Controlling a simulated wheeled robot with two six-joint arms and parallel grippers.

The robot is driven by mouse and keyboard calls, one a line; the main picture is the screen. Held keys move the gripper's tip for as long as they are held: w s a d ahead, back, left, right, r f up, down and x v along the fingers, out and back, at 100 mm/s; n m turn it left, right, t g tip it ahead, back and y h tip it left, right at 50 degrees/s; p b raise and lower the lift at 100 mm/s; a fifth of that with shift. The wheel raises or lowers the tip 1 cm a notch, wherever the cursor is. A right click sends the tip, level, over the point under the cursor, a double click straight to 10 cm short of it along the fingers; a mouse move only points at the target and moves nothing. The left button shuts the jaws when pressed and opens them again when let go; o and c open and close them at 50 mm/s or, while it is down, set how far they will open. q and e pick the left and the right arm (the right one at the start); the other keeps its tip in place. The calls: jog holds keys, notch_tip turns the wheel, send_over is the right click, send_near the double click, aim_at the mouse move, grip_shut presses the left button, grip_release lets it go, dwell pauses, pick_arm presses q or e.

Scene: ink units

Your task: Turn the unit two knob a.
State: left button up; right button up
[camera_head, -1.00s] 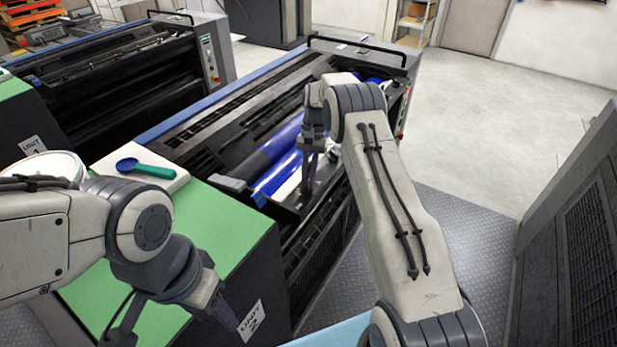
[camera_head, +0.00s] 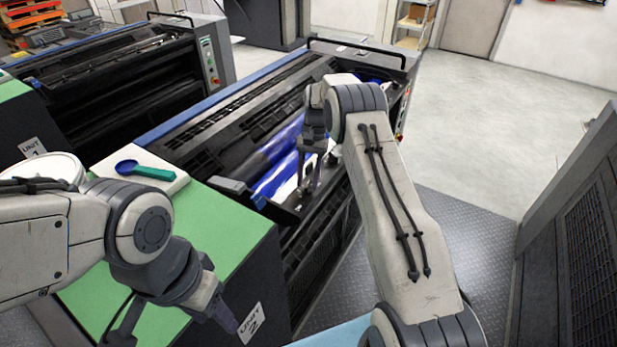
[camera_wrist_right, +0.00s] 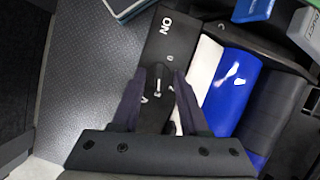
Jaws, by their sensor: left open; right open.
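Unit two (camera_head: 240,130) is the press in the middle of the head view, with a blue-inked roller (camera_head: 278,172). In the right wrist view, its dark panel (camera_wrist_right: 170,40) carries the letters ON and several small white marks. A dark knob (camera_wrist_right: 156,92) with a white line stands on this panel, between the two fingers of my right gripper (camera_wrist_right: 157,88). The gripper is open around it; I cannot tell whether a finger touches it. In the head view my right gripper (camera_head: 309,172) hides the knob. My left gripper (camera_head: 175,326) is open and empty at the lower left.
A green-topped cabinet (camera_head: 215,215) marked UNIT 2 stands in front of the press. A white pad (camera_head: 168,184) with a blue and green tool (camera_head: 150,171) and a white tub (camera_head: 52,168) are at the left. Another press stands behind.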

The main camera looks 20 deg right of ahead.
jog(key=shift+w+d+r, duration=0.1)
jog(key=shift+w+r, duration=0.1)
jog(key=shift+r, duration=0.15)
jog(key=b+v, duration=0.1)
jog(key=v, duration=0.3)
jog(key=shift+r+b, duration=0.1)
jog(key=shift+b, duration=0.25)
jog(key=shift+p+v, duration=1.45)
jog(key=shift+v, duration=1.3)
